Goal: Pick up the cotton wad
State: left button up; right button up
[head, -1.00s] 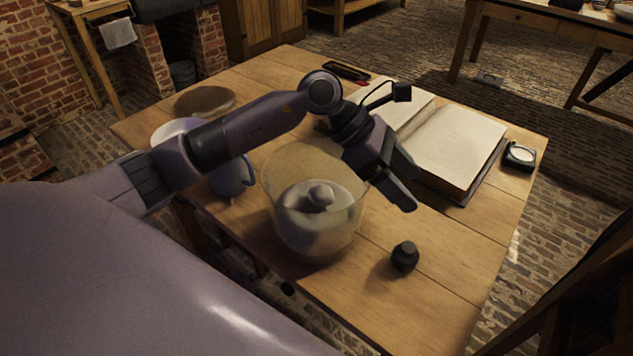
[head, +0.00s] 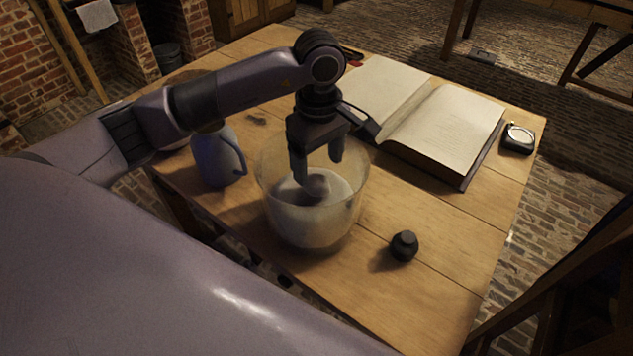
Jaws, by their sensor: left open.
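A wide clear glass jar (head: 275,222) stands on the wooden table. A small pale rounded lump, which looks like the cotton wad (head: 318,184), shows inside it above a larger whitish mass. My left gripper (head: 318,168) points down over the jar. My right gripper is out of view.
A blue-grey jug (head: 215,160) stands close left of the jar. An open book (head: 445,130) lies behind to the right. A small dark weight-like knob (head: 404,246) is right of the jar, and a round-dialed instrument (head: 518,138) sits near the table's right edge. The front right tabletop is clear.

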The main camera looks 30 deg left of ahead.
aim_at(317, 180)
pick_arm(q)
jog(key=f, duration=0.4)
jog(key=shift+s+f+p, duration=0.2)
jog(key=shift+f+p, duration=0.1)
jog(key=shift+f, duration=0.1)
jog(key=c, duration=1)
